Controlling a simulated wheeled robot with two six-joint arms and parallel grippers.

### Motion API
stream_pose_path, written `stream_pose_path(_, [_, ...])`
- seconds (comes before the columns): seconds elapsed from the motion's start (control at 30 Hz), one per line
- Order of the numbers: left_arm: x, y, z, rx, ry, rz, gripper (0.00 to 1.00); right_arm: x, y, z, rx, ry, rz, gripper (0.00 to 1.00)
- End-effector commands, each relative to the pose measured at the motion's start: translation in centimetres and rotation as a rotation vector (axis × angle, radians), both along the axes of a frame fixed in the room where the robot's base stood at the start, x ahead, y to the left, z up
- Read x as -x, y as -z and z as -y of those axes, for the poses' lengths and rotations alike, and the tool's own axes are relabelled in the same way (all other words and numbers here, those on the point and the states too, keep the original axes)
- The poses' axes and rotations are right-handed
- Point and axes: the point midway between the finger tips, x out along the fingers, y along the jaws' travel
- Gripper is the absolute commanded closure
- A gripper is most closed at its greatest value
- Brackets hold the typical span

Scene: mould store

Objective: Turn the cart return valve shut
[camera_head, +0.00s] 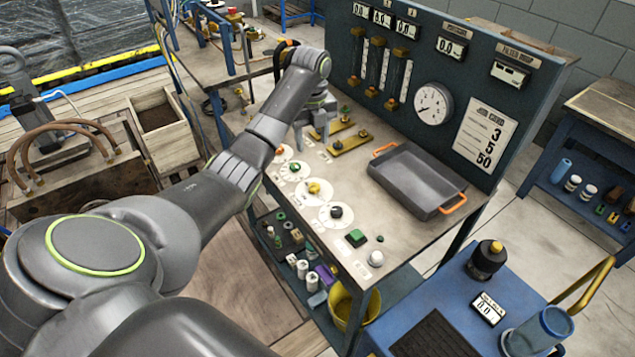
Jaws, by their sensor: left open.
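My left arm reaches across the picture to the workbench. My left gripper (312,138) points down over the back left of the bench top, open, with its fingers apart and nothing visible between them. Several coloured knobs on round white discs, such as a yellow knob (314,188) and a black knob (336,211), stand in front. I cannot tell which part is the cart return valve. My right gripper is out of view.
A grey tray (412,178) with orange handles lies on the bench, below a dark panel with a dial gauge (433,103). A green button (356,238) sits near the front edge. A blue cart (455,308) stands at front right. Hoses (62,127) lie at left.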

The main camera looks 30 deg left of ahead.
Motion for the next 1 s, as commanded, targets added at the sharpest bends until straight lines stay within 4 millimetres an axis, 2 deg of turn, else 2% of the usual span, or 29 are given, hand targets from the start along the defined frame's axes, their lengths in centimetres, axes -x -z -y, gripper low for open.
stream_pose_path(0.03, [0.0,1.3,0.0,0.001,0.000,-0.001,0.49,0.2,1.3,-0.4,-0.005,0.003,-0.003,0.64])
stream_pose_path(0.3, [0.0,5.1,0.1,0.001,-0.001,0.000,0.49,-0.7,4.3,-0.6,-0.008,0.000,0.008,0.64])
stream_pose_path(0.4, [0.1,6.7,0.1,0.002,-0.003,-0.006,0.49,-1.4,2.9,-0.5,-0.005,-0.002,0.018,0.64])
stream_pose_path(0.7, [0.1,12.9,0.1,0.002,-0.002,-0.003,0.49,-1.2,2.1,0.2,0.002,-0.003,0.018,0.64])
stream_pose_path(0.83, [0.0,14.6,0.1,0.001,-0.003,-0.002,0.49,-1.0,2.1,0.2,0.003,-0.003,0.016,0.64])
stream_pose_path(1.0, [0.0,15.7,0.1,-0.001,-0.002,-0.001,0.49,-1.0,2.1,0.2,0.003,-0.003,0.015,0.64])
